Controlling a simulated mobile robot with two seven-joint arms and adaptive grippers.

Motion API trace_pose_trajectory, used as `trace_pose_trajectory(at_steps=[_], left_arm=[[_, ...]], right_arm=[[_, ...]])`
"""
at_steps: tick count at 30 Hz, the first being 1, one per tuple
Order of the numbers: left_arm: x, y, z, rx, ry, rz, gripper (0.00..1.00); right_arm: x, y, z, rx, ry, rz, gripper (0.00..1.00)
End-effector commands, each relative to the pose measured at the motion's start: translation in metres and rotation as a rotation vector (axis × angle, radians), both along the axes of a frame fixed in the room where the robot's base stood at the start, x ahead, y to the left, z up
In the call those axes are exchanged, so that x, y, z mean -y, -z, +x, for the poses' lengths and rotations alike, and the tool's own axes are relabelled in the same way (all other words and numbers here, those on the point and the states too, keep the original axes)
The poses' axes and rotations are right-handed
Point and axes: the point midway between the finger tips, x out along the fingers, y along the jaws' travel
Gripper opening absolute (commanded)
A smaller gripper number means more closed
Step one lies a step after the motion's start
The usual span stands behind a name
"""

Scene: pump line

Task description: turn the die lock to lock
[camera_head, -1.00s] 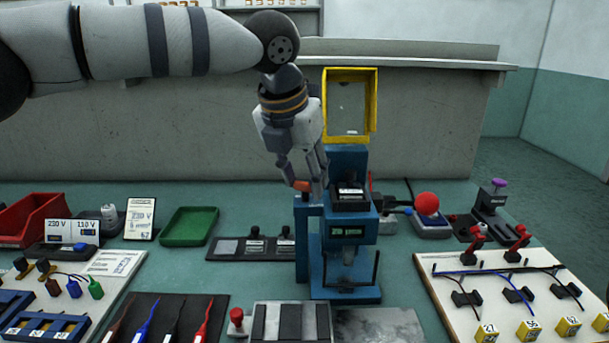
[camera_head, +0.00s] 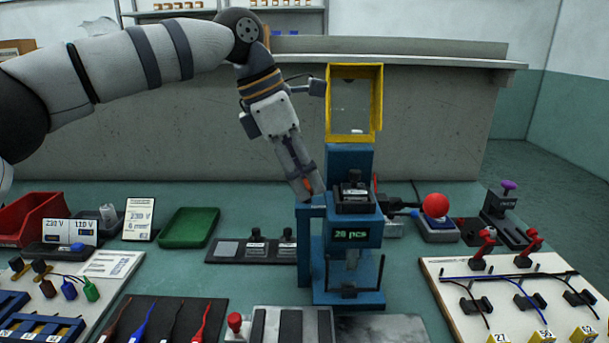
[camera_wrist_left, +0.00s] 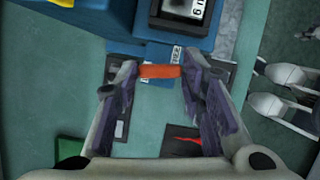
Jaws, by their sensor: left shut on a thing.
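The die lock's orange handle (camera_wrist_left: 160,71) shows in the left wrist view as a short bar between my fingertips, beside the blue press body (camera_wrist_left: 180,40). My left gripper (camera_wrist_left: 158,75) is shut on it. In the head view, my left gripper (camera_head: 311,195) reaches down from the upper left to the upper left side of the blue press (camera_head: 349,265). Only a small orange bit (camera_head: 307,184) shows there between the fingers. The rest of the lock is mostly hidden by the fingers.
A raised yellow guard frame (camera_head: 378,100) stands above the press, just right of my wrist. A lit green display (camera_head: 351,235) is on the press front. A red ball knob (camera_head: 435,206) is to the right. A green tray (camera_head: 188,228) and a dark plate (camera_head: 228,249) lie left.

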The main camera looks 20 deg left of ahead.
Motion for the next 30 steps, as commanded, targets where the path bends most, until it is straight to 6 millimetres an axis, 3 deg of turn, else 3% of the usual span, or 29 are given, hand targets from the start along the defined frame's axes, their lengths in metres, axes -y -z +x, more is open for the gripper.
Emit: trace_pose_trajectory(at_steps=[12, 29, 30], left_arm=[[-0.0007, 0.0013, 0.0018, -0.002, 0.182, 0.001, 0.09], [-0.0007, 0.0001, 0.0015, 0.0, 0.212, 0.002, 0.09], [-0.0007, 0.0001, 0.0015, 0.0, 0.212, 0.002, 0.39]], right_arm=[[0.0, 0.0082, -0.0086, -0.031, 0.0, 0.0, 0.0], [0.0, 0.0088, -0.0093, -0.033, 0.0, 0.0, 0.0], [0.0, 0.0088, -0.0093, -0.033, 0.0, 0.0, 0.0]])
